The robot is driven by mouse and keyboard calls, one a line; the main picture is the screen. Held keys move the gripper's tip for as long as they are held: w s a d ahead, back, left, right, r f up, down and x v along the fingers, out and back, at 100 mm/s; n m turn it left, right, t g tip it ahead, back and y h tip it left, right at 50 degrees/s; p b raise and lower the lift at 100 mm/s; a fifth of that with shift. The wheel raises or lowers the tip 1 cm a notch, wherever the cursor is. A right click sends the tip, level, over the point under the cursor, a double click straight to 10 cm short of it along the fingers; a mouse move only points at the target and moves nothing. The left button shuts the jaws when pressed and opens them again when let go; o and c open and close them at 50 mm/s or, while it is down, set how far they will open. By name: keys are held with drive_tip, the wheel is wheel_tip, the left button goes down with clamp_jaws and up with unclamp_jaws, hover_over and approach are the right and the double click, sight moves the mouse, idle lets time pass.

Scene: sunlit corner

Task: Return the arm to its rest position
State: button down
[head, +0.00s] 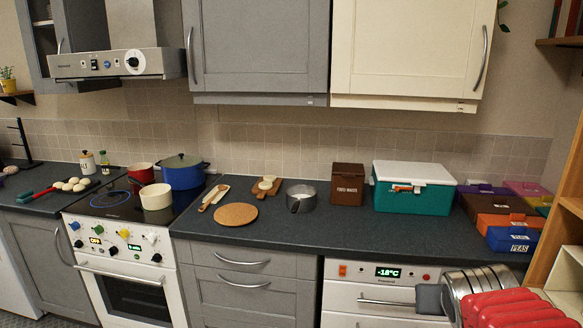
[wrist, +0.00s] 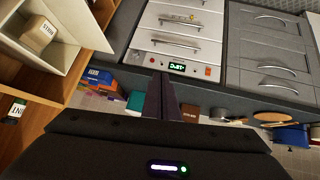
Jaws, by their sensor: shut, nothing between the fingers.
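My gripper (wrist: 161,80) shows in the wrist view as two dark fingers pressed together, with nothing between them. The wrist view is upside down, with the fingers in front of the dark worktop edge and the white appliance with a lit display (wrist: 177,67). Red and silver parts of my arm show at the lower right of the head view, in front of the same white appliance (head: 350,272). The gripper's fingers cannot be made out in the head view.
The dark worktop (head: 290,240) bears a teal cool box (head: 413,195), a brown tin (head: 347,187), a metal pan (head: 300,197) and several coloured boxes (head: 500,212). A blue pot (head: 182,175) stands on the hob. A wooden shelf unit (head: 562,215) is close at the right.

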drive_tip(key=s+a+f+n+g+y, duration=0.2)
drive_tip(key=s+a+y, duration=0.1)
drive_tip(key=s+a, duration=1)
drive_tip(key=shift+s+a+n+g+y, duration=0.3)
drive_tip(key=shift+s+a+n+y, duration=0.1)
drive_tip(key=shift+a, duration=0.75)
drive_tip(key=shift+f, duration=0.1)
drive_tip(key=shift+d, duration=0.15)
